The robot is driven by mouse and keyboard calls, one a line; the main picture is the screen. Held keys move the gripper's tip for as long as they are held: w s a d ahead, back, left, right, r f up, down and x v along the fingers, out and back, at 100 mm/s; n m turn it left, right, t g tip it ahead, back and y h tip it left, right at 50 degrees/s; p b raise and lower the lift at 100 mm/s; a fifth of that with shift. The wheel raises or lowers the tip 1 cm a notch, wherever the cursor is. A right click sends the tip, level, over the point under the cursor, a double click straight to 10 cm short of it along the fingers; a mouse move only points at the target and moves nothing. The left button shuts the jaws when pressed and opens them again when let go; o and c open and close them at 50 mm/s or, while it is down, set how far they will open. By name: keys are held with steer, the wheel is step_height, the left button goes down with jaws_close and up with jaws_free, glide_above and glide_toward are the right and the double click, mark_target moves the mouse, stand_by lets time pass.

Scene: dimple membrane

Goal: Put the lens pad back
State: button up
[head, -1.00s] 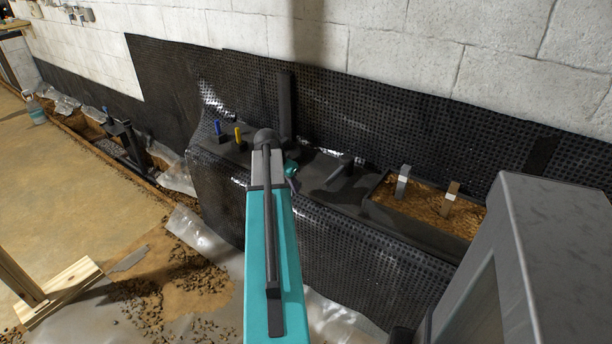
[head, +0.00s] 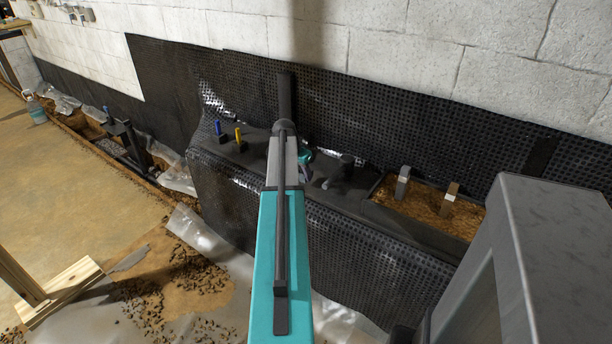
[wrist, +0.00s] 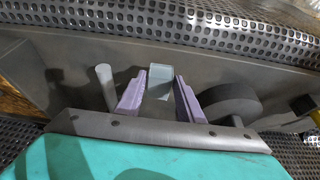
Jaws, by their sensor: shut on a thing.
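My gripper (wrist: 159,77) has two purple fingers, pointing down at the dark ledge in the wrist view. Between their tips is a small pale grey-green block (wrist: 160,70), which the fingers hold; I take it to be the lens pad, though no label shows. Its underside is hidden, so I cannot tell whether it touches the ledge. In the head view my gripper (head: 307,168) is small, partly behind my arm, over the black ledge (head: 330,195); the block cannot be made out there.
A pale peg (wrist: 105,85) stands left of the fingers and a dark round disc (wrist: 228,103) right of them. Blue (head: 218,128) and yellow (head: 239,135) handled pieces stand on the ledge at left. A trough of brown grit (head: 425,200) lies at right, against the dimpled wall membrane (head: 400,125).

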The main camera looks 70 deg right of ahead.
steer(key=shift+d, duration=0.15)
steer(key=shift+s+d, duration=0.1)
steer(key=shift+d, duration=1)
steer(key=shift+d+f, duration=0.15)
steer(key=shift+f, duration=0.25)
steer(key=shift+s+f+p, duration=0.1)
steer(key=shift+f+p, duration=0.3)
steer(key=shift+f, duration=0.85)
steer(key=shift+f, duration=0.2)
steer(key=o, duration=1)
steer(key=b+v, duration=0.1)
steer(key=v, duration=1.3)
steer(key=shift+f, duration=0.1)
